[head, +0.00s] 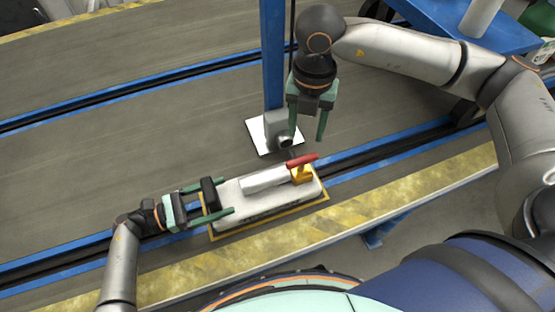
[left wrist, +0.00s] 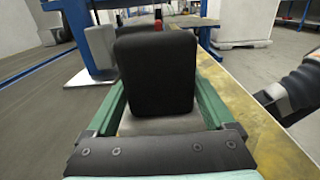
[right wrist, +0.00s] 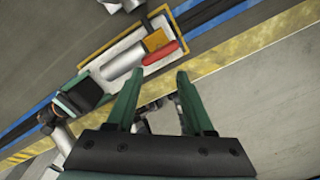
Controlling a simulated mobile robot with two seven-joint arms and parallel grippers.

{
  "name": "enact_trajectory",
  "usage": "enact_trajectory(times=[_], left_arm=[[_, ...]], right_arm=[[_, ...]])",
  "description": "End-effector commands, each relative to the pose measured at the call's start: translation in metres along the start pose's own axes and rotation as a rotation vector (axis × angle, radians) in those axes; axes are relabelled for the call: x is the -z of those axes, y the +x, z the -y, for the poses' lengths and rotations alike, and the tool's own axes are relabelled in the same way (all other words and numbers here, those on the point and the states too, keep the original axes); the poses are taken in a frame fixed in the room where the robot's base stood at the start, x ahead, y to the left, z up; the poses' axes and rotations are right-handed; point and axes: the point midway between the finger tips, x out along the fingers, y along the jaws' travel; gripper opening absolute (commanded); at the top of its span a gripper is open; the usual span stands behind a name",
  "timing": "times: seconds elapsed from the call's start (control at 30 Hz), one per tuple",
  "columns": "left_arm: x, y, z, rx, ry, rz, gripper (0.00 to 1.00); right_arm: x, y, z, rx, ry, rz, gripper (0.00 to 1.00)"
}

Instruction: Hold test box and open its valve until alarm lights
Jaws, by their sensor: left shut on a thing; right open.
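The test box (head: 262,213) is a pale block with a silver cylinder (head: 264,180), a yellow valve body (head: 302,177) and a red lever (head: 302,160) on top. My left gripper (head: 216,200) is shut on the black block (left wrist: 155,75) at the box's left end. In the right wrist view the red lever (right wrist: 160,52) lies beside the yellow valve body (right wrist: 155,40). My right gripper (head: 306,136) is open and empty, fingers pointing down, above and behind the red lever. It also shows in the right wrist view (right wrist: 157,75). I cannot make out an alarm light.
A grey device (head: 276,128) on a white plate (head: 253,138) stands behind the box, next to a blue post (head: 273,60). The box sits within a yellow border (head: 280,213) near the hazard-striped edge (head: 230,262). The grey surface to the left is clear.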

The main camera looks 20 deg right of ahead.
Motion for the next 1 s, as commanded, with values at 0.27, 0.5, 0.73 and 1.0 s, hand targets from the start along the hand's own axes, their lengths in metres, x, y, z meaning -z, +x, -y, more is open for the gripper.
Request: enact_trajectory(times=[0.27,0.5,0.73,1.0], left_arm=[[0.0,-0.001,0.0,0.001,0.0,-0.001,0.1],[0.0,-0.001,0.0,0.001,0.0,-0.001,0.1],[0.0,-0.001,0.0,0.0,0.0,-0.001,0.1],[0.0,-0.001,0.0,0.0,0.0,-0.001,0.1]], right_arm=[[0.0,-0.004,-0.001,-0.001,-0.345,0.001,0.53],[0.0,-0.009,-0.001,-0.001,-0.797,0.0,0.53],[0.0,-0.014,-0.001,-0.001,-1.23,0.001,0.53],[0.0,-0.019,0.0,0.0,-1.733,0.0,0.53]])
